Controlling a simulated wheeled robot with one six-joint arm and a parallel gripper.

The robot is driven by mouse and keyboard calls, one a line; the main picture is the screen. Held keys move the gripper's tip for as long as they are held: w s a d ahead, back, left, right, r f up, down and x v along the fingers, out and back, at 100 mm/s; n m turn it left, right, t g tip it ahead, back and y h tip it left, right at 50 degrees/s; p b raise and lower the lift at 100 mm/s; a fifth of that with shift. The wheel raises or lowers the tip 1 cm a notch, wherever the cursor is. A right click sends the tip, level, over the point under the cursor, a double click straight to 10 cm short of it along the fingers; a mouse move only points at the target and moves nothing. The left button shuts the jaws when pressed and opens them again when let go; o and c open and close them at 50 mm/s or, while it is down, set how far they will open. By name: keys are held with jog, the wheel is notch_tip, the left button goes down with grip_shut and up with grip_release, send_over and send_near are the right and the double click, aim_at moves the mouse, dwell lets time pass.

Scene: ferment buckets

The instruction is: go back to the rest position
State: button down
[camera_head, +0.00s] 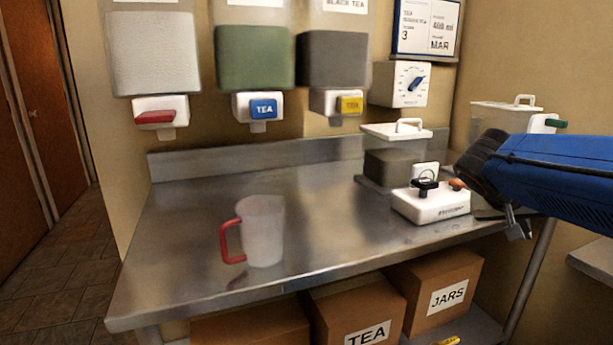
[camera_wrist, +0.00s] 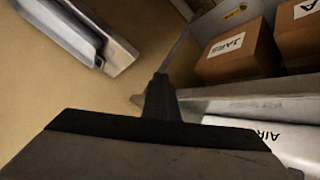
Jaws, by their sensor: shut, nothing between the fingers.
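My gripper (camera_head: 517,228) hangs at the right end of the steel table (camera_head: 190,225), below my blue arm. It is near the table's right edge, apart from the things on the table. In the wrist view my gripper (camera_wrist: 160,85) is shut with nothing in it. A clear jug (camera_head: 263,230) with a red handle stands upright on the table, well to the left of the gripper. A white device (camera_head: 431,205) with a black part and an orange knob on top sits on the table just left of the gripper.
A lidded clear bucket (camera_head: 392,165) stands behind the device. Dispensers with red (camera_head: 155,117), blue (camera_head: 263,109) and yellow (camera_head: 349,105) taps hang on the wall. Cardboard boxes marked TEA (camera_head: 345,308) and JARS (camera_head: 438,290) sit below. The table's left part is mostly clear.

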jog(key=s+a+f+n+y, duration=0.6)
jog(key=s+a+f+y, duration=0.2)
jog(key=s+a+f, duration=0.8)
jog(key=shift+a+t+y, duration=0.3)
jog(key=shift+a+t, duration=0.1)
jog(key=shift+a, duration=0.15)
